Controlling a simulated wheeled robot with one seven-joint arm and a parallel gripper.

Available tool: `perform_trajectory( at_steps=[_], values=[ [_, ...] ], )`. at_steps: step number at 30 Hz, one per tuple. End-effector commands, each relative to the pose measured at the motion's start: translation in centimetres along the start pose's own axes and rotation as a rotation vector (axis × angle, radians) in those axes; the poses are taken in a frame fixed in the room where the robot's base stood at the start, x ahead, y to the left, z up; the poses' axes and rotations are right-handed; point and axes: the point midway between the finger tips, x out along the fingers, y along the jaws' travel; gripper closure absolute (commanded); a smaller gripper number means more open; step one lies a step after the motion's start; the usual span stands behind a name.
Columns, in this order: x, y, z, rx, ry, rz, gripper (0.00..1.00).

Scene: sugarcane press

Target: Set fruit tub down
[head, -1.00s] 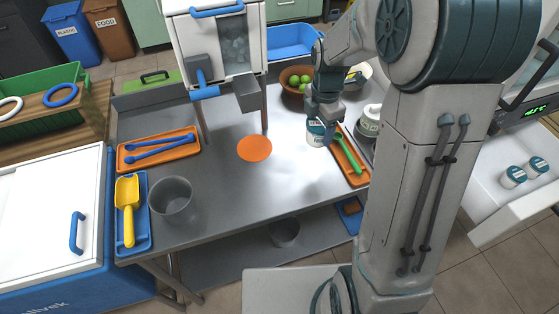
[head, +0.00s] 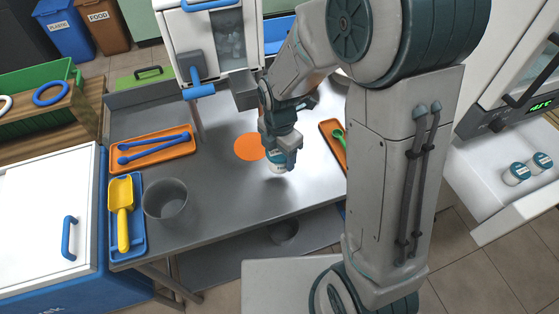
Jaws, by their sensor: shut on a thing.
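The fruit tub (head: 277,168), small and white with a teal label, is mostly hidden behind my gripper (head: 283,158). My gripper is shut on it, over the middle of the steel table (head: 225,190). The tub is upright, close to the right edge of a flat orange disc (head: 249,147) on the table. I cannot tell whether its base touches the table.
A grey cup (head: 166,202) and a blue tray with a yellow scoop (head: 121,215) stand at the left front. An orange tray (head: 334,143) with a green utensil lies to the right. Another orange tray (head: 151,153) holds blue utensils. The front middle of the table is clear.

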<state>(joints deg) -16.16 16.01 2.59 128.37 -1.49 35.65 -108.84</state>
Motion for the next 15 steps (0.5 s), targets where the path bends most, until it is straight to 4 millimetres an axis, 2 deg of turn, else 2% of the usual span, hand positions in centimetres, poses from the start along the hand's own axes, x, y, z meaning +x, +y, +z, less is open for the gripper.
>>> perform_trajectory(
  at_steps=[9, 15],
  values=[
    [3.5, 0.0, -0.1, 0.001, 0.001, -0.003, 0.65],
    [4.0, 0.0, -0.1, 0.000, 0.000, 0.001, 0.65]
  ],
)
